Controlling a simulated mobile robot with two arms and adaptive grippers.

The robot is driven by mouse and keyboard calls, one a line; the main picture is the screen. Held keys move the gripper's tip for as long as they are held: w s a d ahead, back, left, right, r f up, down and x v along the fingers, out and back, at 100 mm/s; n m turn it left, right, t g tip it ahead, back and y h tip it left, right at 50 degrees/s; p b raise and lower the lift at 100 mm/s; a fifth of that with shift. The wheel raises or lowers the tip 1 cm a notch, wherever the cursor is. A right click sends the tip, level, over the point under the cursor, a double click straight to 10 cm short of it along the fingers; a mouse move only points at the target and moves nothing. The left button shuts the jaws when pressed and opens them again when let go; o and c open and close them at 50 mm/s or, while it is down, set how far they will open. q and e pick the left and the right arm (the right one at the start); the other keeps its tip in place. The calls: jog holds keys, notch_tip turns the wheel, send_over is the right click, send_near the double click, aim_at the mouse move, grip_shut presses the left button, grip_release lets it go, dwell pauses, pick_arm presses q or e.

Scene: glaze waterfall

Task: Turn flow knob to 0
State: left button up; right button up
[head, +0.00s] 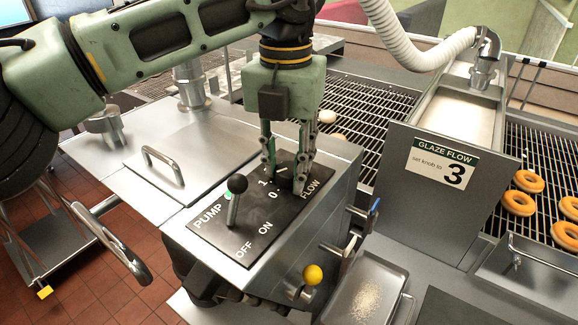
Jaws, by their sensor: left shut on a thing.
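The flow knob (285,180) is a small black knob on the black control panel (215,226), next to the FLOW label and the numbers 0 and 1. My left gripper (287,184) points down over the panel with its fingers around the knob, shut on it. The fingers hide part of the knob and some of the dial marks, so its exact setting is hard to read. The pump lever (235,196) with a black ball stands to the left on the same panel, by the PUMP, OFF and ON labels. My right gripper is not in view.
A sign (442,163) reads "GLAZE FLOW set knob to 3". A yellow-ball lever (313,275) sticks out below the panel. A metal tray (397,283) is at the lower right. Several doughnuts (519,203) lie on the wire conveyor. A lid handle (163,163) rises left of the panel.

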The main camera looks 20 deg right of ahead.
aim_at(284, 168)
pick_arm(q)
jog(key=n+b, duration=0.1)
jog(key=n, duration=0.4)
jog(key=shift+w+a+b, duration=0.1)
jog(key=shift+a+b, duration=0.1)
jog(key=shift+b, duration=0.2)
dwell(0.4)
jog(key=o, duration=0.8)
jog(key=shift+o, duration=1)
jog(key=shift+a, duration=0.25)
jog(key=shift+d+f, duration=0.1)
jog(key=shift+d, duration=0.1)
notch_tip(284, 168, up, 12)
